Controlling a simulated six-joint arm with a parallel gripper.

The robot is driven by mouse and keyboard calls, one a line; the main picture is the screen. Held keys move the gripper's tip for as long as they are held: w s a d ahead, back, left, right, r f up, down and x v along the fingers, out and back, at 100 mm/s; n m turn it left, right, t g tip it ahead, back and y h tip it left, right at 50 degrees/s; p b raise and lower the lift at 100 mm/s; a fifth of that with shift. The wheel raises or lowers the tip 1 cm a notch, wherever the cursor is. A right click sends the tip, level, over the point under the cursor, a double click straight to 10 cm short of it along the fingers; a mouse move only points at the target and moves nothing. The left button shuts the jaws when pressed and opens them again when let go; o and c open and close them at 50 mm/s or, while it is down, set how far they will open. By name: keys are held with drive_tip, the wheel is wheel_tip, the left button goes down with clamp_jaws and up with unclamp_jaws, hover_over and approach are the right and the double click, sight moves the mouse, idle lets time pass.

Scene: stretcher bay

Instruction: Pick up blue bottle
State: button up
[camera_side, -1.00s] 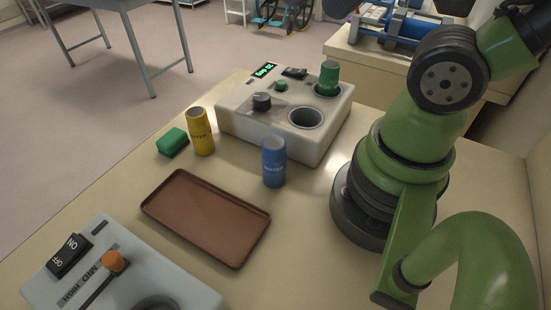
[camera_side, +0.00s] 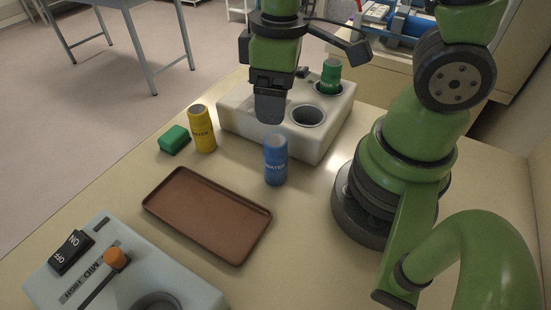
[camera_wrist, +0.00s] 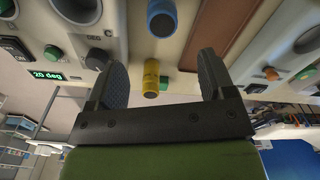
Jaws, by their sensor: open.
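The blue bottle (camera_side: 275,160) stands upright on the table in the side view, just in front of the white device and right of the brown tray. In the wrist view the blue bottle (camera_wrist: 161,17) shows at the top, ahead of and between my fingers, with part cut off by the frame. My gripper (camera_side: 270,108) hangs above the device, up and behind the bottle in the side view, not touching it. In the wrist view my gripper (camera_wrist: 164,80) has its two fingers wide apart with nothing gripped.
A yellow bottle (camera_side: 202,130) and a green block (camera_side: 174,139) stand left of the blue bottle. The white device (camera_side: 312,150) has a green bottle (camera_side: 330,77) in one well and an empty well. The brown tray (camera_side: 205,215) is empty. A grey control box (camera_side: 180,285) is at front left.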

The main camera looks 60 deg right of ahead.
sight(275, 140)
drive_tip(key=shift+f+n, duration=0.3)
drive_tip(key=shift+f, duration=0.55)
drive_tip(key=shift+a+f, duration=0.15)
drive_tip(key=shift+f, duration=4.55)
drive_tip(key=c, duration=1.1)
